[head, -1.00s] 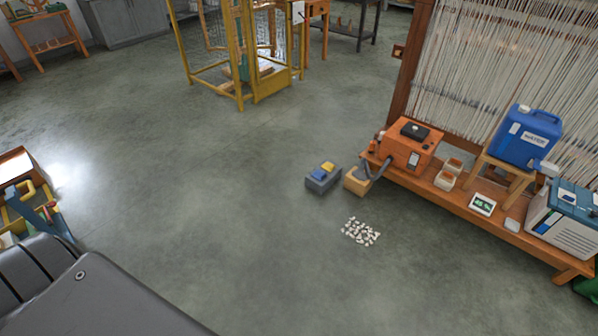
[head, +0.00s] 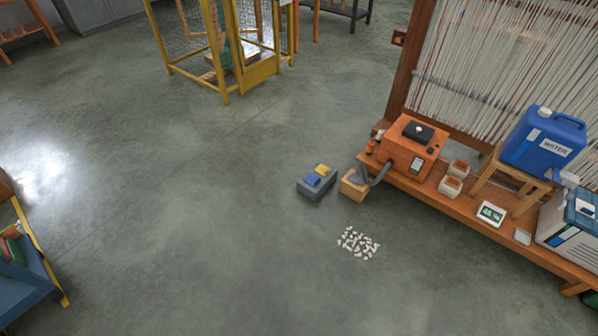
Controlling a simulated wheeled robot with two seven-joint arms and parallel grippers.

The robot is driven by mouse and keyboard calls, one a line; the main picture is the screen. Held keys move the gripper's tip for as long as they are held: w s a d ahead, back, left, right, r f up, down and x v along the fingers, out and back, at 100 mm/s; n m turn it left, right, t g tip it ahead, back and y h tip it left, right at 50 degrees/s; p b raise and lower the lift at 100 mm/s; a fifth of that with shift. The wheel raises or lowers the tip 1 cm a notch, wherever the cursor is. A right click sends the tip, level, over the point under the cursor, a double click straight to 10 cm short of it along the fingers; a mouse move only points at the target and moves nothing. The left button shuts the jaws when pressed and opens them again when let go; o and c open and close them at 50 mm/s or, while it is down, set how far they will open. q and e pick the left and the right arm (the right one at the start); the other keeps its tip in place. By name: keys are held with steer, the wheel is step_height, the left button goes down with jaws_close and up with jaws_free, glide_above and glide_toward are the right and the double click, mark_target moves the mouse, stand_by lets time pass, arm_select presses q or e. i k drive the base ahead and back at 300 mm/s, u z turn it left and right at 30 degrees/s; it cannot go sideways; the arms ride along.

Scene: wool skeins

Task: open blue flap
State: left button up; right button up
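No piece is clearly readable as a blue flap. A small grey box (head: 316,188) on the floor has a blue piece (head: 312,180) and a yellow piece (head: 322,170) on top; I cannot tell whether either is hinged. At the right edge, a white and grey box (head: 562,240) on the low bench has a blue top (head: 582,212), cut off by the frame; it looks shut. Neither of my grippers is in view.
An orange machine (head: 410,148) and a blue water canister (head: 545,140) stand along the wooden bench (head: 450,205) by a loom. White scraps (head: 358,243) lie on the floor. A yellow mesh cage (head: 225,50) stands behind. A blue-sided cart (head: 25,285) is lower left.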

mark_target(311, 179)
steer(key=z, duration=0.55)
steer(key=i, duration=1)
steer(key=z, duration=0.85)
